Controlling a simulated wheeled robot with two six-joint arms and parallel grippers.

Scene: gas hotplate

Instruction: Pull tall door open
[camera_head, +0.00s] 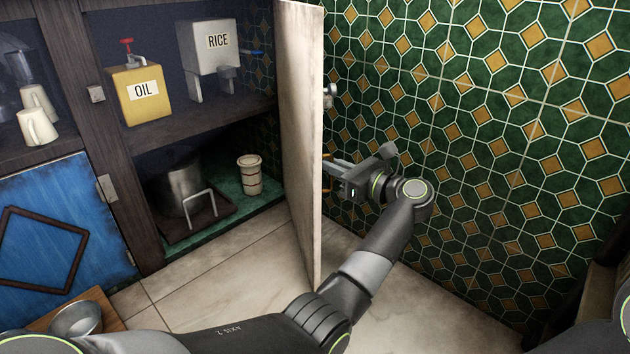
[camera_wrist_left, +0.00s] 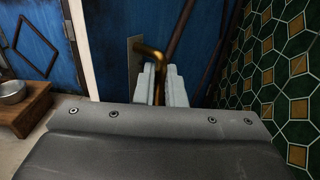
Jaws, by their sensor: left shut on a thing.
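The tall door (camera_head: 302,140) stands swung out from the cupboard, seen nearly edge-on in the head view with its pale inner side to the left. Its blue front (camera_wrist_left: 200,40) shows in the left wrist view. A brass handle (camera_wrist_left: 150,52) on a plate sticks out from that front. My left gripper (camera_wrist_left: 157,85) is shut on the handle, with its pale fingers on either side of it. In the head view my left gripper (camera_head: 328,172) is on the right side of the door, its fingertips partly hidden by the door edge. My right gripper is not in view.
The open cupboard holds an oil canister (camera_head: 140,95), a rice dispenser (camera_head: 212,55), a metal pot (camera_head: 178,185) and a cup (camera_head: 249,175). A green tiled wall (camera_head: 500,140) stands close to the right of my arm. A metal bowl (camera_head: 76,318) sits at lower left.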

